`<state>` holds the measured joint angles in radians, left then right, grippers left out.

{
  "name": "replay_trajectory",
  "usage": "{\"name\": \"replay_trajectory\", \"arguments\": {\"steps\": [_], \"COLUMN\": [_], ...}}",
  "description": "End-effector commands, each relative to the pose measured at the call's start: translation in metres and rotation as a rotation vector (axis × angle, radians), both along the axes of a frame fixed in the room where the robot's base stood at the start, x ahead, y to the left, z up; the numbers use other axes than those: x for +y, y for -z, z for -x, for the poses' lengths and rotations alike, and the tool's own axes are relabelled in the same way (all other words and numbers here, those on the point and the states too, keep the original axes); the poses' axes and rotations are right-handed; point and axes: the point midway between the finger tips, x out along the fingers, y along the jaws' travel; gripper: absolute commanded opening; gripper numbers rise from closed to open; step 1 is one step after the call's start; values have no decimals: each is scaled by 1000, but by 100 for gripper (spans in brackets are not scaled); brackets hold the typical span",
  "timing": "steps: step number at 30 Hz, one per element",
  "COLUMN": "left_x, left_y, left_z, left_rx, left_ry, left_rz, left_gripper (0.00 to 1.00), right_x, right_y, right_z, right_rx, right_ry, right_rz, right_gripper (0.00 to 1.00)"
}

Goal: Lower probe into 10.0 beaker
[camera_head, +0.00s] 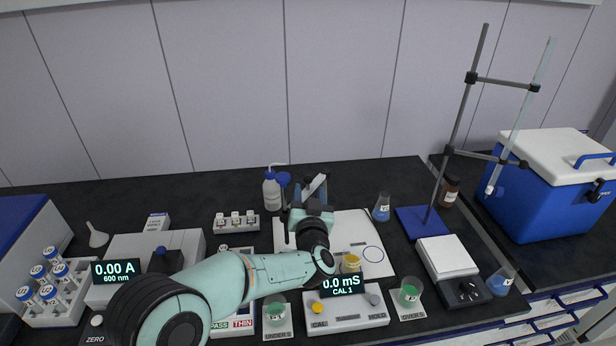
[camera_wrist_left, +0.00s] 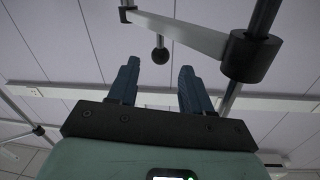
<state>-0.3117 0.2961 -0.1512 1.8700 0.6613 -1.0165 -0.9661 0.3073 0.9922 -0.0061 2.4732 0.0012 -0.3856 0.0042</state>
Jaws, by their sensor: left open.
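My left gripper (camera_head: 310,188) is above the white mat behind the meter, pointing upward. In the left wrist view its two blue fingers (camera_wrist_left: 160,80) are apart with nothing between them. Just beyond them a grey arm (camera_wrist_left: 180,35) with a small dark ball (camera_wrist_left: 160,55) is clamped to a post; a pale angled piece (camera_head: 315,184) shows by the fingers in the head view. I cannot make out the probe tip. A small beaker with yellow contents (camera_head: 350,263) stands behind the meter (camera_head: 346,312), which reads 0.0 mS, CAL 1. I cannot read a 10.0 label. My right gripper is out of view.
Green beakers stand left (camera_head: 276,311) and right (camera_head: 409,292) of the meter. A wash bottle (camera_head: 272,190) is left of the gripper. The mat's right part is mostly clear.

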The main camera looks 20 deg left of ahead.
Motion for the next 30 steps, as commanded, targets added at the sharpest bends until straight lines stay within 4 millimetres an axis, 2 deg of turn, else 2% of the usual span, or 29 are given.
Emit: {"name": "replay_trajectory", "arguments": {"steps": [3, 9, 15, 22, 23, 24, 27, 30], "left_x": [12, 24, 28, 28, 28, 28, 28, 28], "left_y": [-2, -1, 0, 0, 0, 0, 0, 0], "left_z": [-23, -48, -56, -57, -57, -57, -56, -56], "left_rx": [-1, -1, 0, 0, 0, 0, 0, 0], "left_ry": [-3, -1, 1, 1, 1, 1, 1, 1], "left_rz": [-2, 1, 1, 1, 1, 1, 1, 1], "left_gripper": [49, 49, 49, 49, 43, 30, 0, 0], "right_x": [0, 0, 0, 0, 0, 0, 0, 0], "right_y": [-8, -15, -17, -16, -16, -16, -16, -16], "right_z": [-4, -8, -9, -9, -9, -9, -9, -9], "right_rx": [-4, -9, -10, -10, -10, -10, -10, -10], "right_ry": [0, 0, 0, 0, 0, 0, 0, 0], "right_rz": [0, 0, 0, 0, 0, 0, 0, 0], "right_gripper": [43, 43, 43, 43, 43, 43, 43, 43]}}
